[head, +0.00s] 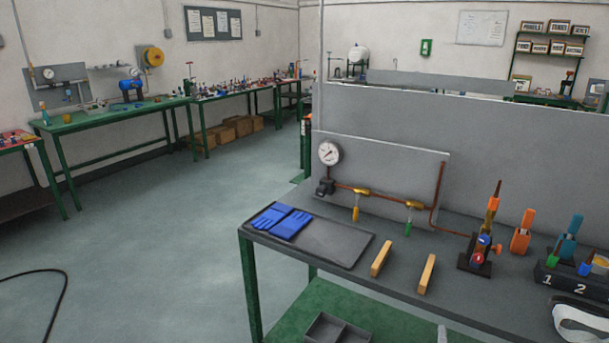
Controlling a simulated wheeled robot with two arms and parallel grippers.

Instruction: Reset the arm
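Neither of my grippers shows in the head view. No part of my arms that I can be sure of is in view. A workbench (350,283) with a grey top stands at the right. On it are blue gloves (282,220) on a dark tray (335,241), two wooden blocks (382,258), and a copper pipe (388,193) with a pressure gauge (329,152) and two valves with a yellow and a green handle. A small device (480,250) with red and blue knobs stands at the pipe's right end.
Orange (522,232) and blue (568,236) tools stand near a dark numbered holder (560,276) at the right. A white strap-like item (580,318) lies at the front right edge. Green benches (110,116) line the left wall. The floor (170,220) between is open, with a black cable (62,292).

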